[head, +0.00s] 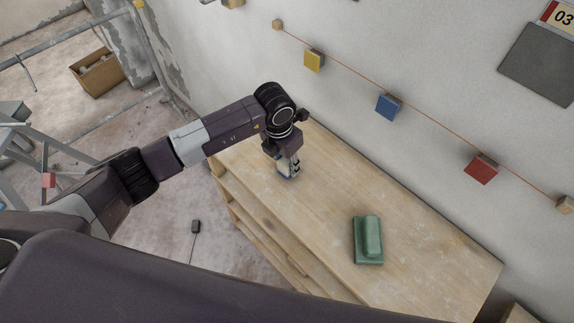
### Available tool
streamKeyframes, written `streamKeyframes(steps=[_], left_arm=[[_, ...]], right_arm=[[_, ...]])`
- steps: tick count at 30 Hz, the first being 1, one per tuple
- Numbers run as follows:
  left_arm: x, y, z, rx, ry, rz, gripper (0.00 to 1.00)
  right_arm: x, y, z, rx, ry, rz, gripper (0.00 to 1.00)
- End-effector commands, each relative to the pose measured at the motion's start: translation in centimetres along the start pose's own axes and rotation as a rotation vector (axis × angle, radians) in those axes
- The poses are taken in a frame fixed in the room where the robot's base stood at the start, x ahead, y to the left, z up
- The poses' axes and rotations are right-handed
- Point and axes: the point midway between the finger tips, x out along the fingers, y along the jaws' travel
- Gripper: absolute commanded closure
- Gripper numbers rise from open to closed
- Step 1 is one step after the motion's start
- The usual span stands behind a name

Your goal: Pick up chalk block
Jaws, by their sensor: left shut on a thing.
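My left gripper (289,172) reaches down over the far left part of the wooden workbench (310,210). It is shut on a small pale block with some blue on it, the chalk block (284,171). The fingers hide part of the block. It is low at the bench top; I cannot tell whether it touches the wood. My right gripper is out of view.
An open box (97,74) stands on the floor.

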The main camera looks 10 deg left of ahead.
Motion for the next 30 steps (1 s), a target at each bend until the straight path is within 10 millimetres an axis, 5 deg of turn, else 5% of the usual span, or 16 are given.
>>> streamKeyframes(steps=[14, 30], left_arm=[[-1.8, 0.1, 0.4, -0.001, -0.005, 0.001, 0.95], [-14.6, 0.1, 2.3, 0.002, -0.007, 0.003, 0.95]], right_arm=[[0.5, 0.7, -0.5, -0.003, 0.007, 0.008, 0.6], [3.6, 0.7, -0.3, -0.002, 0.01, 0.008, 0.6]])
